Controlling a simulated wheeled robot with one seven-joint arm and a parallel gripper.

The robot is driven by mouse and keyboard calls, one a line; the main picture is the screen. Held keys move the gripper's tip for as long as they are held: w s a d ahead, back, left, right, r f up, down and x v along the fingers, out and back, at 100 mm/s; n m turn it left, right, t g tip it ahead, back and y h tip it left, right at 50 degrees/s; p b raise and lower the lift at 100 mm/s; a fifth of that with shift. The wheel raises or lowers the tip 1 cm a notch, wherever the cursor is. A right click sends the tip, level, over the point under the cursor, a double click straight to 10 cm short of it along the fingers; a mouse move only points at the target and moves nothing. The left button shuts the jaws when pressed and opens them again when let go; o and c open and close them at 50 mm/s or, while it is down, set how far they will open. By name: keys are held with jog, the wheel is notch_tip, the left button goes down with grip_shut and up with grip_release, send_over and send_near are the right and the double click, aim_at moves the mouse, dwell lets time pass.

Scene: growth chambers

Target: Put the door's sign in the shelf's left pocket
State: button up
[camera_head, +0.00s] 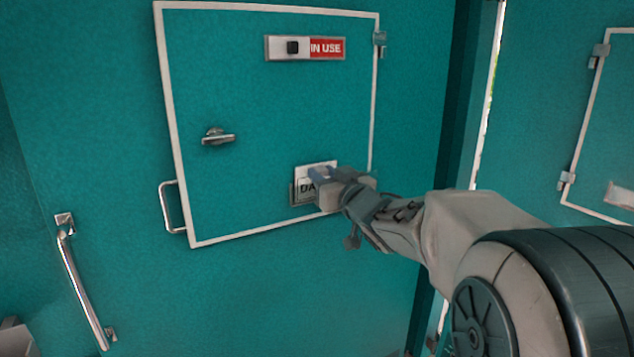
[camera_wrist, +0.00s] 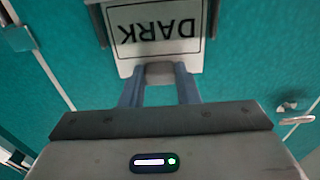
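The door's sign is a white card reading DARK (camera_wrist: 157,28), upside down in the wrist view. It sits at a grey holder on the lower right of the teal door (camera_head: 270,110); in the head view the sign (camera_head: 316,168) is partly hidden by my gripper (camera_head: 322,176). In the wrist view my gripper (camera_wrist: 160,80) has its blue-grey fingers against both sides of the sign's grey tab (camera_wrist: 160,70), with no gap seen. It looks shut on the tab. Whether the card is still fully in its holder is hard to tell. The shelf and its left pocket are not in view.
A red IN USE slider (camera_head: 306,48) is at the door's top right. A lever handle (camera_head: 218,137) and a pull bar (camera_head: 174,207) are at its left. A long rail (camera_head: 82,285) is on the wall. Another framed door (camera_head: 600,130) is at the right.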

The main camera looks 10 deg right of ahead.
jog(key=shift+r, duration=0.1)
jog(key=shift+c, duration=0.2)
jog(key=shift+r, duration=0.25)
jog(key=shift+p, duration=0.3)
jog(key=shift+r+p, duration=0.65)
jog(key=shift+r, duration=0.25)
jog(key=shift+r, duration=0.1)
jog(key=shift+r+p, duration=1.25)
jog(key=shift+r, duration=0.15)
jog(key=shift+s, duration=0.1)
